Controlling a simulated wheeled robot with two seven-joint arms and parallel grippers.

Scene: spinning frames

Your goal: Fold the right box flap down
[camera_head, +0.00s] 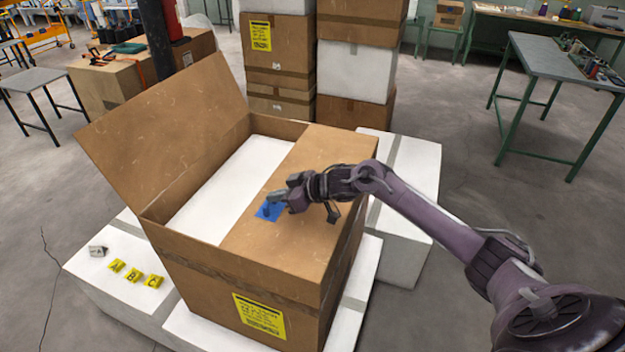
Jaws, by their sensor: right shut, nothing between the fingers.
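A large brown cardboard box (200,260) stands on white blocks in the middle of the head view. Its left flap (165,120) stands up and leans outward to the left. Its right flap (285,240) lies flat across the right part of the opening. A white surface (228,185) shows inside the box to the left of that flap. My right gripper (272,204) is shut and empty, at a blue patch (266,213) on the right flap. It looks to be touching or just above the patch; I cannot tell which. My left gripper is not in view.
White blocks (105,290) lie under and around the box, with several small yellow lettered tags (134,275) on the left. Stacked boxes (278,45) stand behind it. A grey table (570,80) is at the back right. The floor on the right is clear.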

